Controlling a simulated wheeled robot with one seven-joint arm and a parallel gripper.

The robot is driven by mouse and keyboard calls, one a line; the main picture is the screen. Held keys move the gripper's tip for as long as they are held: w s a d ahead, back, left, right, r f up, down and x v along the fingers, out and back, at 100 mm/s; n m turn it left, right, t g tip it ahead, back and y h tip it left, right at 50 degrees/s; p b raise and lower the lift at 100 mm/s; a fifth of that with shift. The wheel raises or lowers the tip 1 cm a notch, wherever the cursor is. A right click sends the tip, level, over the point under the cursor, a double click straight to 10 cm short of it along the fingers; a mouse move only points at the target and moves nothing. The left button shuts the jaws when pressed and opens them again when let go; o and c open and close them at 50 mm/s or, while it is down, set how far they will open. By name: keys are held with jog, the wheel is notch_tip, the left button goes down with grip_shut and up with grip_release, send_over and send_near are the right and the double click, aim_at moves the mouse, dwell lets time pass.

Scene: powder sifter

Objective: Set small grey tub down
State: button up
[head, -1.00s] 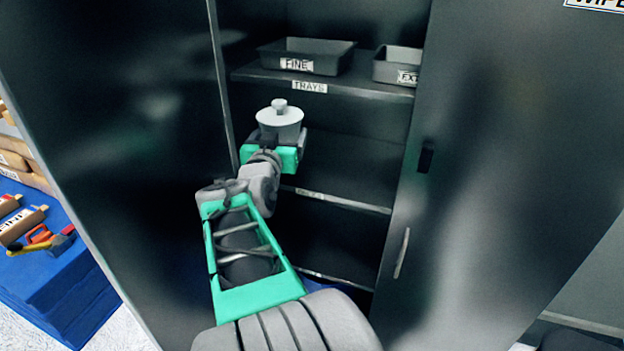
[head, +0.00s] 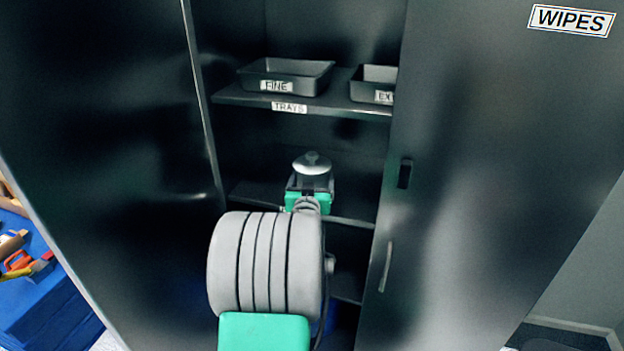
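The small grey tub (head: 312,164), with a round knobbed lid, is inside the dark cabinet, above the middle shelf (head: 256,194). My gripper (head: 311,186) is at the tub, with its dark fingers around the tub's lower part. The fingers appear shut on it. My wrist and arm hide the tub's base, so I cannot tell whether it touches the shelf.
The upper shelf (head: 232,97), labelled TRAYS, holds a dark tray marked FINE (head: 312,84) and another dark tray (head: 372,76) at right. The cabinet door (head: 490,170) marked WIPES stands at right. A blue table (head: 50,310) with tools is at lower left.

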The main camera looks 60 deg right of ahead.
jog(key=o, duration=1.5)
jog(key=shift+o, duration=0.2)
jog(key=shift+r, duration=0.1)
jog(key=v, duration=1.2)
